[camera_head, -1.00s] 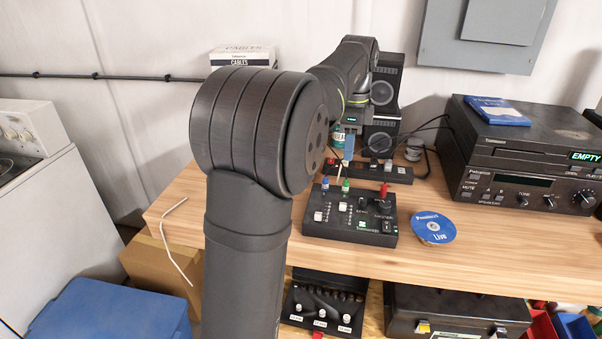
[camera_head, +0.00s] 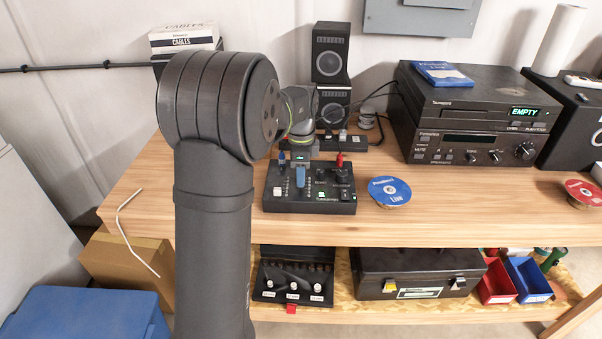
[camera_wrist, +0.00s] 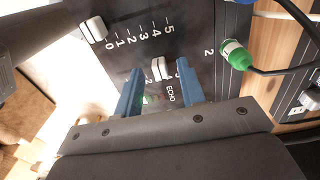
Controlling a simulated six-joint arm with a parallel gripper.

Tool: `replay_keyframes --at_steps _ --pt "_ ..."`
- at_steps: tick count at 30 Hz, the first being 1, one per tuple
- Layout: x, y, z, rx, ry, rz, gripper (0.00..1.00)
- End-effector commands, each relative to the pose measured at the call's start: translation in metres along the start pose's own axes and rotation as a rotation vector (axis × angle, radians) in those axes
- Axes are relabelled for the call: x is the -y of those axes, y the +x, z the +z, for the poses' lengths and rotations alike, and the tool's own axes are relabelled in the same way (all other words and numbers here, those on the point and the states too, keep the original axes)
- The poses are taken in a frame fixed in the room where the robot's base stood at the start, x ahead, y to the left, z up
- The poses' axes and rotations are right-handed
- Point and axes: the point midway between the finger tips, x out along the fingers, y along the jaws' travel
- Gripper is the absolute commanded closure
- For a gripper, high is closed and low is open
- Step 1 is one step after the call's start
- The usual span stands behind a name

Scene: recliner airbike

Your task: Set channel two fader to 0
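The black mixer (camera_head: 330,205) sits on the wooden bench. In the wrist view, the channel two fader's white knob (camera_wrist: 158,68) shows near the green plug (camera_wrist: 236,54) marked 2. Its scale is partly hidden, so I cannot read its exact setting. Another white fader knob (camera_wrist: 95,30) stands by the 0 end of its scale. My gripper (camera_wrist: 160,88) has two blue fingers spread apart, one on each side of the channel two fader line, near its knob. Contact is not clear. In the head view, my gripper (camera_head: 300,178) is low over the mixer and hides that knob.
A blue-labelled disc (camera_head: 389,192) lies right of the mixer. A black receiver (camera_head: 470,140) and speakers (camera_head: 331,52) stand behind. A red plug (camera_head: 339,160) rises from the mixer's back edge, with a blue plug (camera_head: 282,160) to its left. The front bench strip is clear.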

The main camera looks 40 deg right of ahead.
Motion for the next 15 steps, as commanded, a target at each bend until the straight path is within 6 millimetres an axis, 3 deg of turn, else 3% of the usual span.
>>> replay_keyframes --at_steps 11,15 --pt "0.0002 0.0055 0.0 0.0 0.0 -0.001 0.66" --pt "0.0001 0.0054 0.0 0.0 0.0 -0.001 0.93"
